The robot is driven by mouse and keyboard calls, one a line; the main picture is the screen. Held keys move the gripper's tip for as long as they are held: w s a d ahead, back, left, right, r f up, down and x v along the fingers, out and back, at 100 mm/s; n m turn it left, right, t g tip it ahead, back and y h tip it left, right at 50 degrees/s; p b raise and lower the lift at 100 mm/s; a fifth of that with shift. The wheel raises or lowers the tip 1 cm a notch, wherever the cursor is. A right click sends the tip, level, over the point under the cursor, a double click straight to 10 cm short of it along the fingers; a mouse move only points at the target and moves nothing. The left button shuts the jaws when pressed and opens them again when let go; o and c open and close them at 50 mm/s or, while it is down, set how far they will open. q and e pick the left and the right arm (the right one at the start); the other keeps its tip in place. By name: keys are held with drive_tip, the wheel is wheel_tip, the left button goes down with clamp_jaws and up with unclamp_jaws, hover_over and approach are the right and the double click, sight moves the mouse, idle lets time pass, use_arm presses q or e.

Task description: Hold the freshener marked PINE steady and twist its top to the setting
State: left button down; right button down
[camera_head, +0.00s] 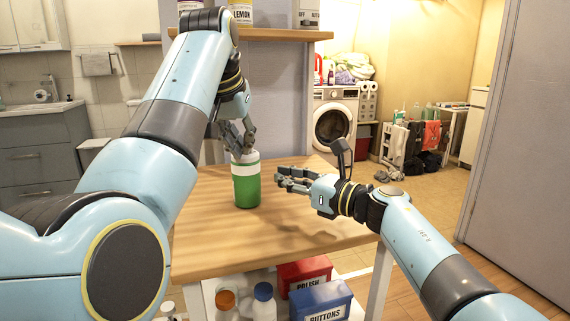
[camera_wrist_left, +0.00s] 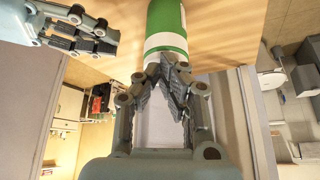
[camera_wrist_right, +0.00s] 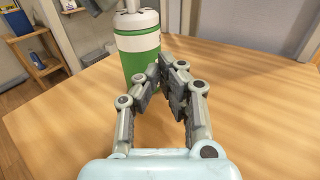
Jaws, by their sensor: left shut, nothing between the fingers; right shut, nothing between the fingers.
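A green canister with a white band and white top (camera_head: 246,190) stands upright on the wooden table. No word PINE is readable on it, and its marked setting is not visible. It also shows in the left wrist view (camera_wrist_left: 165,22) and the right wrist view (camera_wrist_right: 140,64). My left gripper (camera_head: 243,154) is shut and empty, pointing down at the canister's top; whether it touches cannot be told. Its fingertips meet in the left wrist view (camera_wrist_left: 172,62). My right gripper (camera_head: 280,180) is shut and empty, just right of the canister. Its fingertips show in the right wrist view (camera_wrist_right: 165,72).
A wooden shelf (camera_head: 270,35) above the table holds a jar marked LEMON (camera_head: 241,12) and a card reading OFF and AUTO (camera_head: 307,14). Below the table are a red POLISH box (camera_head: 304,271), a blue BUTTONS box (camera_head: 321,298) and bottles. The table's front (camera_head: 290,240) is clear.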

use_arm(q)
drive_tip(key=shift+s, duration=0.2)
wheel_tip(320, 180, up, 6)
idle(0.3)
wheel_tip(320, 180, down, 6)
drive_tip(key=a, duration=0.2)
idle(0.7)
drive_tip(key=shift+w+d, duration=0.2)
drive_tip(key=shift+w, duration=0.4)
idle(0.9)
drive_tip(key=shift+s+d, duration=0.2)
drive_tip(key=shift+d, duration=0.6)
idle(0.4)
idle(0.3)
